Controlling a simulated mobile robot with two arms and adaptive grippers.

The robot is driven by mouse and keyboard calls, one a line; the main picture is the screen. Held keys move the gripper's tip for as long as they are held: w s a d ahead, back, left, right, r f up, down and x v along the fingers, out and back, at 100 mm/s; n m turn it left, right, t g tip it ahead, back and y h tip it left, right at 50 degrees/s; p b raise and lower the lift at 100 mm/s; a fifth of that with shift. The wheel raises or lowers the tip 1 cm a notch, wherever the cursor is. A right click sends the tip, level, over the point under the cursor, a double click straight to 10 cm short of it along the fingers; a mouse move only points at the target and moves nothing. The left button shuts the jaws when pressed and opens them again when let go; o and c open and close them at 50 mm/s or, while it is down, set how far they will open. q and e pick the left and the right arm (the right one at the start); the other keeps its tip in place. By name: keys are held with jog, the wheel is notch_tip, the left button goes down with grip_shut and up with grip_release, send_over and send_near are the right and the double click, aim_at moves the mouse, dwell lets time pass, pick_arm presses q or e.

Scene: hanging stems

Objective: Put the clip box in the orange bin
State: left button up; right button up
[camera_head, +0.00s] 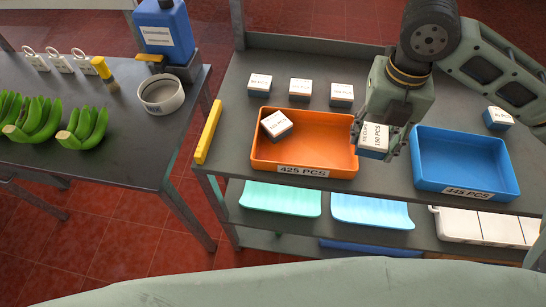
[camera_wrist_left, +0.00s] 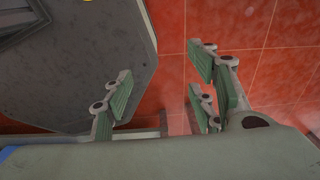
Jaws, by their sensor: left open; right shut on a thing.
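My right gripper (camera_head: 383,135) comes in from the upper right in the head view. It is shut on a clip box (camera_head: 374,138), a small white-topped box with a dark blue lower part and a "150 PCS" label. It holds the box by the right rim of the orange bin (camera_head: 304,163), which is labelled "425 PCS". Another such box (camera_head: 276,124) lies tilted inside the bin, toward its back left. My left gripper (camera_wrist_left: 160,105) shows in the left wrist view, open and empty, with red tiled floor behind it. It is not in the head view.
A blue bin (camera_head: 463,150) labelled "445 PCS" stands right of the orange one. Several boxes (camera_head: 300,89) stand behind the bins, and one (camera_head: 497,118) at the far right. A yellow bar (camera_head: 208,132) lies at the bench's left edge. The side table (camera_head: 110,140) holds bananas and a blue jug.

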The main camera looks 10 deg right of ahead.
jog(key=shift+s+a+f+n, duration=0.15)
jog(key=shift+a+n, duration=0.2)
jog(key=shift+a, duration=0.2)
jog(key=shift+s+a+r+n, duration=0.1)
jog(key=shift+a+n, duration=0.25)
jog(key=shift+a, duration=0.2)
jog(key=w+a+f+p, duration=0.1)
jog(key=w+a+f, duration=0.2)
jog(key=a, duration=0.1)
jog(key=p, duration=0.1)
send_over(304, 158)
notch_tip(304, 158, down, 4)
jog(key=shift+d+r, duration=0.1)
jog(key=shift+r, duration=0.1)
jog(key=shift+a+f, duration=0.2)
jog(key=shift+f, duration=0.2)
notch_tip(304, 158, down, 4)
jog(key=shift+w+d+r+p, duration=0.1)
jog(key=shift+r+p, duration=0.05)
jog(key=shift+p, duration=0.45)
pick_arm(q)
jog(key=r, duration=0.1)
jog(key=w+r, duration=0.1)
jog(key=d+r, duration=0.1)
jog(key=shift+w+r, duration=0.15)
jog(key=shift+w, duration=0.2)
jog(key=shift+w, duration=0.1)
